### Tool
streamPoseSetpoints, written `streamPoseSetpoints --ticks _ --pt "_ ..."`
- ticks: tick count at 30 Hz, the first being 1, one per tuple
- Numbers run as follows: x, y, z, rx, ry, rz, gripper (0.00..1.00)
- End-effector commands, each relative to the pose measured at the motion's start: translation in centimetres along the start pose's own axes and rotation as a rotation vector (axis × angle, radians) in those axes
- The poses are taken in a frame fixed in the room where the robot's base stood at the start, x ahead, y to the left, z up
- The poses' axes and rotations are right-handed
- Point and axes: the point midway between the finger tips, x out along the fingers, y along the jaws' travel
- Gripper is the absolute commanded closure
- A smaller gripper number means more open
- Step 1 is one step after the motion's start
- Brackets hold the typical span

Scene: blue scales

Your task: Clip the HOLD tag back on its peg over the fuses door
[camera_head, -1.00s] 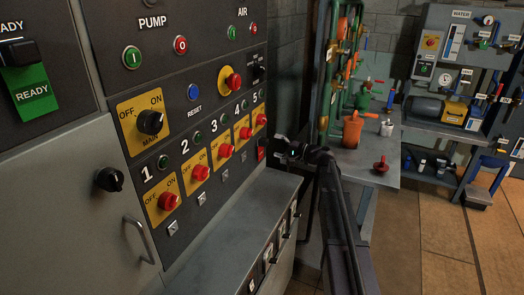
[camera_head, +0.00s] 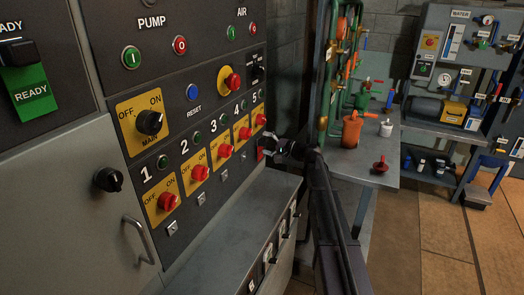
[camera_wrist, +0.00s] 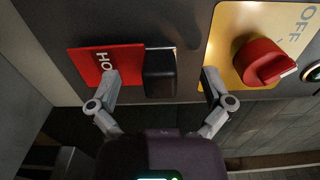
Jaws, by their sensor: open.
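The red HOLD tag (camera_wrist: 100,62) is on the dark panel, sideways in the wrist view, with a black block (camera_wrist: 160,73) at its right end. Only "HO" of its lettering shows; my finger covers part of it. In the head view a small piece of red (camera_head: 261,154) shows beside my gripper, below switch 5. My gripper (camera_wrist: 160,80) is open, its fingers on either side of the black block; contact cannot be told. It also shows in the head view (camera_head: 268,147). A grey door (camera_head: 60,190) with a handle is at left; no fuses label or peg is readable there.
A yellow plate with a red knob (camera_wrist: 264,63) is close to my right finger in the wrist view. A grey ledge (camera_head: 235,215) juts out below the panel. A workbench (camera_head: 345,168) with an orange can (camera_head: 352,131) stands right of my arm.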

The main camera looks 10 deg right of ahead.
Motion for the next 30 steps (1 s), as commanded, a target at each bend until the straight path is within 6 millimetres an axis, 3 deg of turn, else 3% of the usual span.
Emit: streamPoseSetpoints --ticks 30 --pt "0.1 1.5 0.1 0.000 -0.002 0.000 0.00"
